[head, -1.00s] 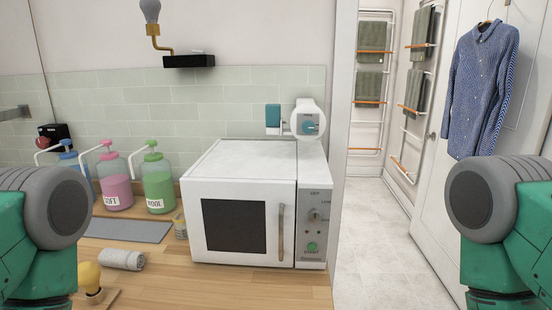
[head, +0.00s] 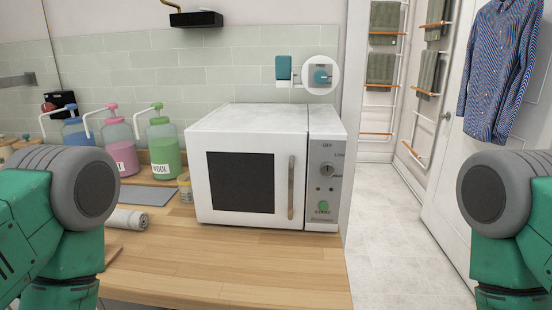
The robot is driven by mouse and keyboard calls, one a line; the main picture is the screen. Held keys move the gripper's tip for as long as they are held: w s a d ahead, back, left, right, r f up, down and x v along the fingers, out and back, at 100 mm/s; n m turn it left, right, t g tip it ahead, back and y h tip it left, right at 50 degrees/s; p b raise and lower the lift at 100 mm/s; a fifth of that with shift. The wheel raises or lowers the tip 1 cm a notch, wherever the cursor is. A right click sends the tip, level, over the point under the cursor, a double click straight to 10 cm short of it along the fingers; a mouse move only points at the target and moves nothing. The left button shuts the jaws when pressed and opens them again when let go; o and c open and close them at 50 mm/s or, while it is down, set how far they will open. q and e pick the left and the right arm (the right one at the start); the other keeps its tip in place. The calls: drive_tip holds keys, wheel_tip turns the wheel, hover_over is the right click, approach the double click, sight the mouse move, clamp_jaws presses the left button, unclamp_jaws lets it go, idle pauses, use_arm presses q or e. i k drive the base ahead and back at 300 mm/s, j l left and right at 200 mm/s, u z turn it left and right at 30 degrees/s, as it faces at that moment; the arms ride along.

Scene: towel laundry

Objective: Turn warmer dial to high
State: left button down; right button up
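The white warmer (head: 250,120) stands on the wooden counter with its door shut. The door has a dark window (head: 241,181) and a vertical handle (head: 291,187). Its grey control panel is on the right of the front. The round dial (head: 327,170) sits on the panel, with "OFF" above it and "LOW" to its upper right; the lettering lower right is too small to read surely. A green start button (head: 323,207) is below the dial. My two arms show at the left and right edges, apart from the warmer. Neither gripper's fingers are in view.
Pump bottles in blue (head: 77,136), pink (head: 120,148) and green (head: 164,147) stand left of the warmer. A rolled towel (head: 128,219) and a grey mat (head: 144,194) lie on the counter (head: 240,265). The counter before the warmer is clear. A shirt (head: 501,70) hangs at right.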

sight(327, 170)
drive_tip(key=l, duration=0.65)
drive_tip(key=k+l, duration=0.1)
drive_tip(key=l, duration=0.6)
drive_tip(key=k+j+z, duration=0.05)
